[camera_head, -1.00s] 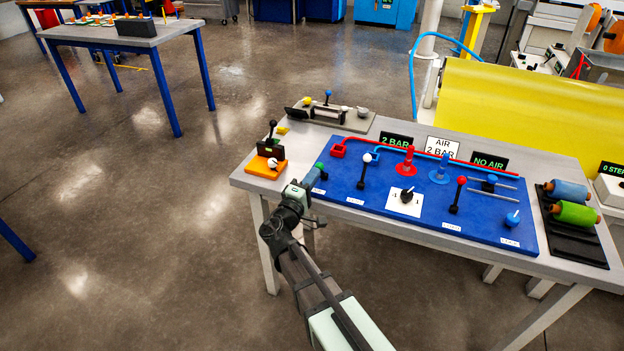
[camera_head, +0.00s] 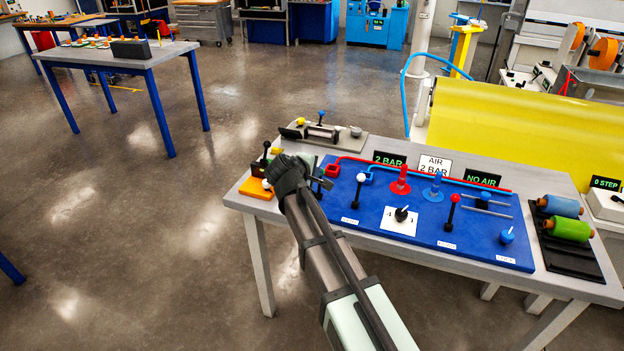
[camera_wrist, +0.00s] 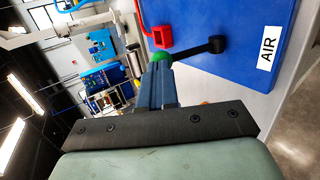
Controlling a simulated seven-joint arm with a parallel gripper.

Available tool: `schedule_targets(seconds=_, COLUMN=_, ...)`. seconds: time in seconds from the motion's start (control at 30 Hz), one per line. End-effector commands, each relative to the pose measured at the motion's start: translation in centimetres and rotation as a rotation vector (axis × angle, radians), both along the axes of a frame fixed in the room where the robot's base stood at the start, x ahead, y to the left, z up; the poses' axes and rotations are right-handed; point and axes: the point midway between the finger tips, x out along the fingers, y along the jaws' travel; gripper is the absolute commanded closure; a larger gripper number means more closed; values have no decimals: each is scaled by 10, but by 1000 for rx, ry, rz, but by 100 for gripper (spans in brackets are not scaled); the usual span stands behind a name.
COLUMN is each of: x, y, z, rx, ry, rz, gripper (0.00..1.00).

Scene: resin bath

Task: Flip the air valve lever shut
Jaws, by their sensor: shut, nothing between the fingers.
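The air valve lever (camera_wrist: 192,51) is a black rod with a green ball end (camera_wrist: 162,57), mounted on the blue panel beside the white AIR label (camera_wrist: 267,54) in the wrist view. My gripper (camera_wrist: 158,68) is shut and empty, with its fingertips right at the green ball. The fingers overlap the ball in this view, so I cannot tell whether they touch it. In the head view, my wrist covers the fingers and most of the lever at the panel's left end. Only a dark part of the lever (camera_head: 318,186) shows there.
The blue panel (camera_head: 375,228) also carries a white-knobbed lever (camera_head: 359,188), a black dial (camera_head: 401,214), a red-knobbed lever (camera_head: 452,210) and a blue knob (camera_head: 507,236). An orange block (camera_head: 256,190) stands close left of my wrist. A red fitting (camera_wrist: 162,37) is near the green ball.

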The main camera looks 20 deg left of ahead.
Motion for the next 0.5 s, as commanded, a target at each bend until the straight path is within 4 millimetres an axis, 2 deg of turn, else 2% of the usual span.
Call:
schedule_targets(seconds=0.03, x=10, y=2, z=3, rx=2, ry=41, rz=-3, gripper=100)
schedule_targets(seconds=0.2, x=25, y=2, z=3, rx=1, ry=186, rz=-2, gripper=100)
schedule_targets(seconds=0.4, x=39, y=2, z=2, rx=1, ry=320, rz=-2, gripper=100)
schedule_targets(seconds=0.5, x=41, y=1, z=-1, rx=-1, ry=334, rz=0, gripper=100)
